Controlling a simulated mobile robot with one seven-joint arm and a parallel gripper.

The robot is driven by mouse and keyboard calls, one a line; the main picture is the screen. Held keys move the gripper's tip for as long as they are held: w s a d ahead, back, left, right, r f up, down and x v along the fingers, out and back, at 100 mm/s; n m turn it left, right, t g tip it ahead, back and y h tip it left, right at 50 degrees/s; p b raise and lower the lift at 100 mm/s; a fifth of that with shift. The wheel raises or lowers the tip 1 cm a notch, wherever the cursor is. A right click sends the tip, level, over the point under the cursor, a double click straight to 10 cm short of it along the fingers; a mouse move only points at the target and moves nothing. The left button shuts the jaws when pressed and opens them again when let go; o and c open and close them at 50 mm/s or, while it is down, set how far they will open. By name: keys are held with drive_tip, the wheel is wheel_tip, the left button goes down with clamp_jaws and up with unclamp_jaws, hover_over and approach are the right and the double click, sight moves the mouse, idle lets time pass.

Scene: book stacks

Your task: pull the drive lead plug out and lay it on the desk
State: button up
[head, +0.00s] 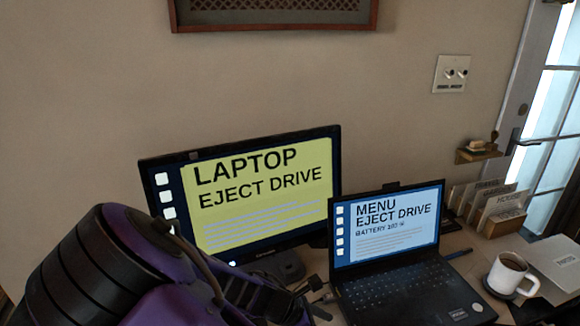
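The open laptop (388,285) stands on the desk (462,240). Its screen (388,228) reads "MENU", "EJECT DRIVE" and a battery line. A small dark piece (316,284) with thin dark strands lies by the laptop's left edge; I cannot tell whether it is the drive lead plug. My purple and black arm fills the lower left. The dark end of the arm, with my gripper (285,302), is just left of the laptop. Its fingers are not clear, so I cannot tell whether it is open or holds anything. The arm hides much of the desk's left part.
A monitor (262,190) behind the arm reads "LAPTOP", "EJECT DRIVE". A full mug (503,275) stands right of the laptop, with a closed silver-grey item (558,262) beyond it. A card rack (490,212) stands at the back right. Little bare desk shows around the laptop.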

drive_tip(key=shift+b+x, duration=0.9)
drive_tip(key=shift+x, duration=1.85)
drive_tip(key=shift+p, duration=0.5)
clamp_jaws()
drive_tip(key=shift+a, duration=0.15)
idle(0.4)
drive_tip(key=shift+s+a+p, duration=0.25)
drive_tip(key=shift+a, duration=0.65)
drive_tip(key=shift+s+a+p, duration=0.2)
drive_tip(key=shift+s+a, duration=0.05)
drive_tip(key=shift+a, duration=0.7)
drive_tip(key=shift+s+a+p, duration=0.25)
drive_tip(key=shift+a, duration=0.65)
